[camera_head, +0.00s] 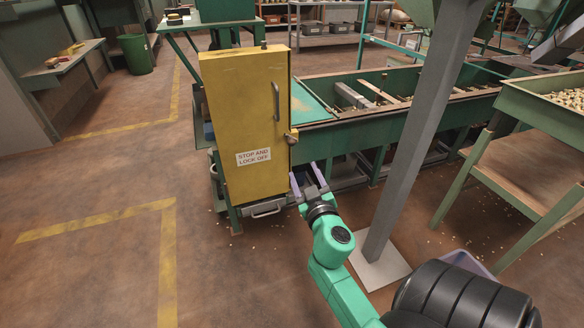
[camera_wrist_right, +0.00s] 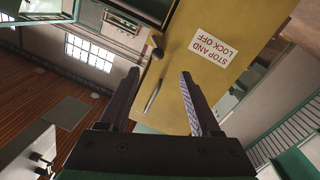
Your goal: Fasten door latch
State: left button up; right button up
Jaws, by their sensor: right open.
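The yellow cabinet door (camera_head: 240,120) carries a white "STOP AND LOCK OFF" sign (camera_head: 253,157) and a vertical bar handle (camera_head: 276,101). The small latch (camera_head: 291,136) is at its right edge, below the handle. I cannot tell whether the door is fully shut. My right gripper (camera_head: 308,178) is open and empty, below and slightly right of the latch. In the right wrist view the open fingers (camera_wrist_right: 160,75) point toward the door (camera_wrist_right: 218,63). A dark latch knob (camera_wrist_right: 157,52) and the handle (camera_wrist_right: 152,97) show between them. My left gripper is out of view.
A grey post (camera_head: 413,140) stands close to the right of my right arm. A green hopper trough (camera_head: 360,125) runs behind the cabinet. A table with a nut tray (camera_head: 535,110) is at the right. The floor at left (camera_head: 100,185) is clear.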

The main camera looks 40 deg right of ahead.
aim_at(292, 143)
jog(key=x, duration=0.9)
jog(key=r+x, duration=0.1)
jog(key=x, duration=0.4)
jog(key=shift+w+d, duration=0.15)
jog(key=shift+w, duration=0.1)
jog(key=shift+f, duration=0.1)
grip_shut()
